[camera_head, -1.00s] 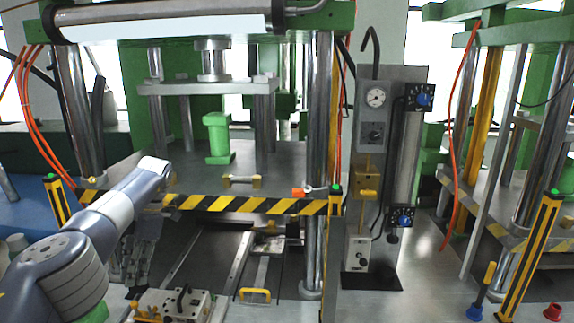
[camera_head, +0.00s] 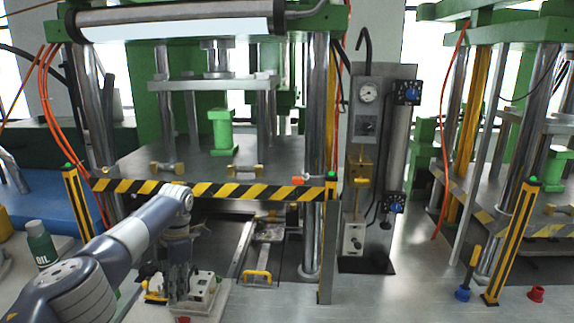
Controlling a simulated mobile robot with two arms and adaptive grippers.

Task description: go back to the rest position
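My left arm comes in from the lower left, and its gripper (camera_head: 178,285) hangs downward at the lower middle left. It is beside or over a small metal block with holes (camera_head: 203,288) on a light plate (camera_head: 212,305). The fingers are dark and overlap the block in the picture, so I cannot tell whether they are open or shut or touching it. My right gripper is not in view.
A green press with a black-and-yellow striped bar (camera_head: 255,192) stands ahead. A yellow-handled tray (camera_head: 258,277) lies under it. A control panel (camera_head: 370,170) stands right of it. A green oil bottle (camera_head: 40,243) is at left. Striped posts (camera_head: 512,240) and a red cup (camera_head: 537,293) are at right.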

